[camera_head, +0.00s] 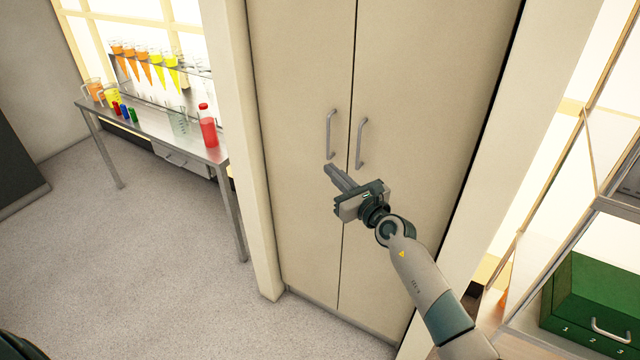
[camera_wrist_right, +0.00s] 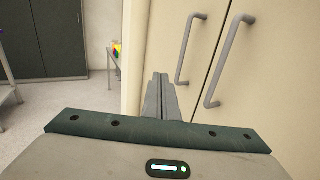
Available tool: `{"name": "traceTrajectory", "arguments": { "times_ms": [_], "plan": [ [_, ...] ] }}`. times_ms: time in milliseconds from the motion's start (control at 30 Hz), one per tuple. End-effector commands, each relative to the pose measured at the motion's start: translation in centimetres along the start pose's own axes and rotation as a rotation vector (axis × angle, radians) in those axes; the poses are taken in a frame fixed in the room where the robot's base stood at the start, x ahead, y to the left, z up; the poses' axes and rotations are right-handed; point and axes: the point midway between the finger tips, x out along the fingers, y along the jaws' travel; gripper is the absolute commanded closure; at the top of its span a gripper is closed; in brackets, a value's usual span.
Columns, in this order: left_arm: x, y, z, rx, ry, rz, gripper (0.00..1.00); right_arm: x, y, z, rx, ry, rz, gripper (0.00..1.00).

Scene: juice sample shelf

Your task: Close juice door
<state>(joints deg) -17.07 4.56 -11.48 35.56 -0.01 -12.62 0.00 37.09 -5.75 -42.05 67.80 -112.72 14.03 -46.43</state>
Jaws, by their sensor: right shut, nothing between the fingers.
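A tall cream cabinet has a left door (camera_head: 298,75) and a right door (camera_head: 430,80), each with a grey vertical bar handle. Both doors look flush, with a thin dark seam between them. The left handle (camera_head: 330,134) and right handle (camera_head: 361,143) stand side by side at the seam. My right gripper (camera_head: 330,168) is shut and empty, just below the left handle in the head view. In the right wrist view its fingers (camera_wrist_right: 158,85) point past the left of the left handle (camera_wrist_right: 190,48). I cannot tell whether it touches the door. My left gripper is not in view.
A metal table (camera_head: 150,120) at the left holds colored bottles, beakers and a rack of yellow and orange juice cones. A green drawer box (camera_head: 590,300) sits on a shelf at the lower right. The grey floor (camera_head: 150,250) left of the cabinet is clear.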

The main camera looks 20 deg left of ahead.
Motion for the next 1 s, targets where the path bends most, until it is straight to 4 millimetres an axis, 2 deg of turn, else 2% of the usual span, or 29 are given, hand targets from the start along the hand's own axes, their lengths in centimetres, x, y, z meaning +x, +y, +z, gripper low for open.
{"name": "traceTrajectory", "arguments": {
  "times_ms": [133,500,1000],
  "plan": [
    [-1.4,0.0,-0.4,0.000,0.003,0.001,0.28,-0.9,1.8,0.4,0.003,0.000,0.001,1.00],
    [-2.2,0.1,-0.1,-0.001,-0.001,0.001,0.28,-2.8,5.4,0.1,0.002,-0.001,0.001,1.00],
    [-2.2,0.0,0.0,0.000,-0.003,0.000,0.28,-3.1,5.9,0.0,0.000,0.000,0.001,1.00]
  ]
}}
